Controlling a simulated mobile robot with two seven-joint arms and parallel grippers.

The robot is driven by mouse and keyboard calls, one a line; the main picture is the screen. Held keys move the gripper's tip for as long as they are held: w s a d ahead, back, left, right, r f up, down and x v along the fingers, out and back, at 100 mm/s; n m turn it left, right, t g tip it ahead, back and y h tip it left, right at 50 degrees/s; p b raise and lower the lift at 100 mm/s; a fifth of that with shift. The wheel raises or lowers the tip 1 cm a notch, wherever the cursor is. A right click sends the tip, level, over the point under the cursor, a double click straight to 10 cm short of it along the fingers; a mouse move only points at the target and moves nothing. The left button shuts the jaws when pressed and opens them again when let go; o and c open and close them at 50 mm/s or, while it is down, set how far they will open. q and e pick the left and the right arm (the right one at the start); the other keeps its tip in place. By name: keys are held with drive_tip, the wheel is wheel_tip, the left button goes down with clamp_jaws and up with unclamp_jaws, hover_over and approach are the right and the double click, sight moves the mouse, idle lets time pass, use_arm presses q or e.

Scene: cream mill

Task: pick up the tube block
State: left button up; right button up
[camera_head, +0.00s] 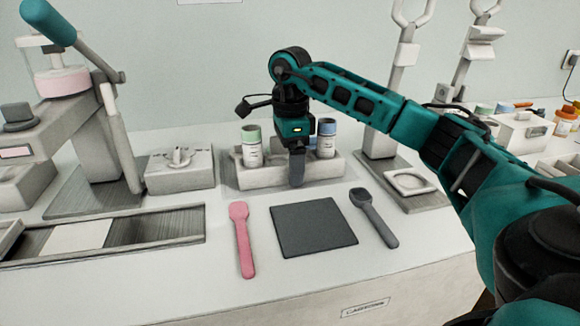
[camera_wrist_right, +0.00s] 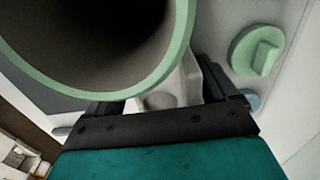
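The tube block (camera_head: 325,167) is a pale grey rack on the bench, with a green-rimmed tube (camera_head: 251,145) at its left and a blue-rimmed tube (camera_head: 326,141) at its right. My right gripper (camera_head: 297,170) points down at the block's middle, between the tubes; one dark finger shows in front of the block. In the right wrist view the green rim (camera_wrist_right: 178,62) fills the upper left. The fingers stand apart there, with a pale part of the block (camera_wrist_right: 192,78) between them. Contact is hard to see. My left gripper is out of view.
A dark square mat (camera_head: 314,228) lies in front, between a pink spatula (camera_head: 242,240) and a dark grey spoon (camera_head: 374,217). A grey box (camera_head: 180,172) stands left of the block, a stand with a dish (camera_head: 410,182) right. A green cap (camera_wrist_right: 257,50) shows in the wrist view.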

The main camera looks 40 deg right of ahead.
drive_tip(key=c, duration=0.5)
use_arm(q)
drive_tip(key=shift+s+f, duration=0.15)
use_arm(e)
drive_tip(key=c, duration=0.7)
drive_tip(key=shift+r, duration=0.1)
use_arm(q)
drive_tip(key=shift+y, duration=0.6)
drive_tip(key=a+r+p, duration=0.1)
drive_tip(key=p, duration=0.2)
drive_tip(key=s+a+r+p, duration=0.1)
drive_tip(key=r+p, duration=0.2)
drive_tip(key=p, duration=0.2)
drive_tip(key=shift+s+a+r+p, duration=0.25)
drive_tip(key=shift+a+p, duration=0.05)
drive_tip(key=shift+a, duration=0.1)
use_arm(e)
wheel_tip(320, 180, up, 20)
